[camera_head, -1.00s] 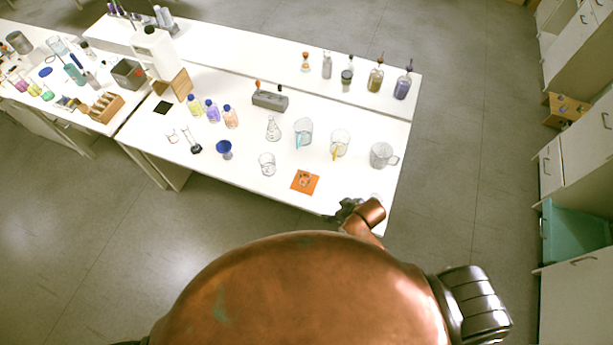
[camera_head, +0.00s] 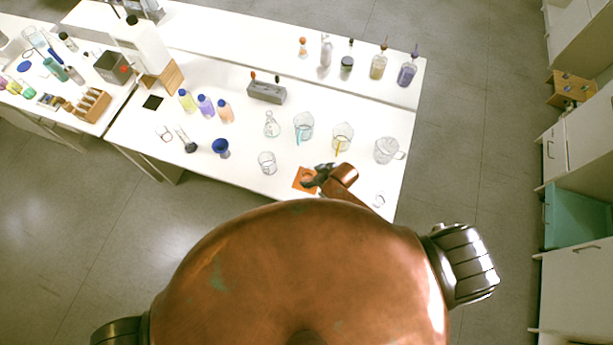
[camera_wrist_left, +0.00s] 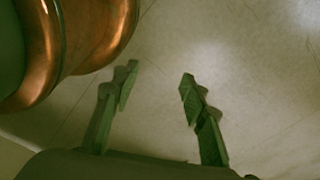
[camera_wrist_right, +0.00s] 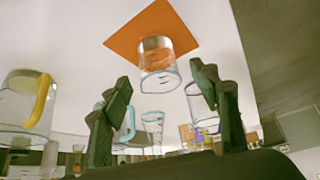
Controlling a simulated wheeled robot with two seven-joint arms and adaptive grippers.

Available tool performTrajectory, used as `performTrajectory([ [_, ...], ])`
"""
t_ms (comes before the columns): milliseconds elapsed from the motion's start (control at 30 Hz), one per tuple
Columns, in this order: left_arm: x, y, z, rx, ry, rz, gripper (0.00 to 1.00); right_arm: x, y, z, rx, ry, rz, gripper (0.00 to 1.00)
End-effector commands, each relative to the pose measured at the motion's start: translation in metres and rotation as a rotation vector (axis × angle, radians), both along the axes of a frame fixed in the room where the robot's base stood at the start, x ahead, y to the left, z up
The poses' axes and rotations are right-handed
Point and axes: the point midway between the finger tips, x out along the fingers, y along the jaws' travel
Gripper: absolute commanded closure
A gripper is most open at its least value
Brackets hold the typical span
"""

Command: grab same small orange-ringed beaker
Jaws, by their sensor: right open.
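A small clear glass beaker (camera_wrist_right: 157,65) stands on an orange square mat (camera_wrist_right: 178,18) in the right wrist view. I see no clear orange ring on it; orange shows around and through its glass. My right gripper (camera_wrist_right: 162,92) is open, with the beaker in line between its fingers and apparently just beyond the tips. In the head view my right gripper (camera_head: 312,178) is at the mat (camera_head: 300,186) and hides part of the mat and beaker. My left gripper (camera_wrist_left: 158,84) is open and empty over bare floor; it is outside the head view.
A glass beaker (camera_head: 267,162) stands left of the mat. Beakers with a blue piece (camera_head: 303,127) and a yellow piece (camera_head: 342,138) and a larger jug (camera_head: 387,150) stand behind. A small glass (camera_head: 379,200) is near the table's right front edge.

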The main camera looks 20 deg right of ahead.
Motion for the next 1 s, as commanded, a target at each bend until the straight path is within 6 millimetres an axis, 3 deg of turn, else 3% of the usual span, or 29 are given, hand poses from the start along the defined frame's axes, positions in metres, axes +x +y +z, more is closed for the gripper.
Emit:
performTrajectory([
  [167, -0.006, 0.001, 0.006, 0.001, 0.007, 0.002, 0.6, 0.013, 0.008, -0.017, 0.0, 0.001, -0.002, 0.44],
  [433, 0.032, -0.001, 0.008, -0.002, -0.042, -0.007, 0.6, 0.022, 0.014, -0.035, 0.0, 0.0, 0.001, 0.44],
  [633, 0.031, -0.001, 0.008, -0.001, -0.04, -0.007, 0.6, 0.022, 0.015, -0.035, 0.0, -0.001, 0.002, 0.45],
  [1000, 0.009, 0.001, 0.006, 0.001, -0.012, -0.002, 0.6, 0.022, 0.015, -0.035, 0.0, -0.001, 0.002, 0.7],
])
